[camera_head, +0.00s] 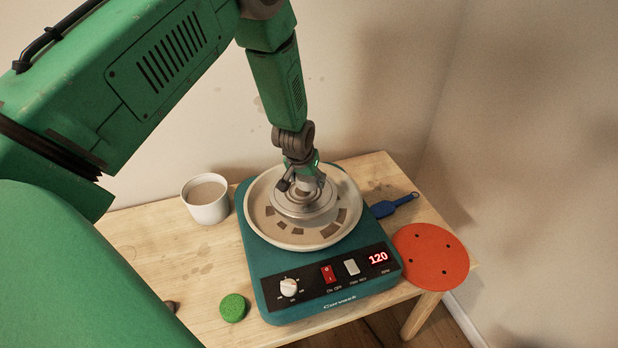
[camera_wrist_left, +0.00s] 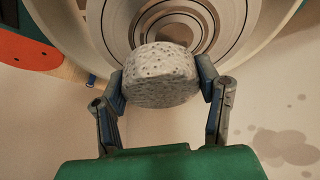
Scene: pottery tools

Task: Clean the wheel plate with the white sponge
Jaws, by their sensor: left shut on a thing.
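The white sponge (camera_wrist_left: 160,76) is pale, rounded and pitted, and sits between both fingers of my left gripper (camera_wrist_left: 162,84) in the left wrist view. In the head view my left gripper (camera_head: 303,186) points down over the middle of the pottery wheel, and I cannot make out the sponge there. The round grey wheel plate (camera_head: 303,211) sits inside a cream splash pan (camera_head: 260,228). In the wrist view the wheel plate (camera_wrist_left: 177,18) shows dark rings just beyond the sponge; I cannot tell whether they touch. My right gripper is not in view.
The teal wheel base (camera_head: 262,265) has a knob, switches and a red "120" display. A white cup (camera_head: 206,212) of cloudy liquid stands left. A green round sponge (camera_head: 233,308) lies front left. An orange disc (camera_head: 432,257) and a blue-handled tool (camera_head: 390,206) lie right. A wall stands behind.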

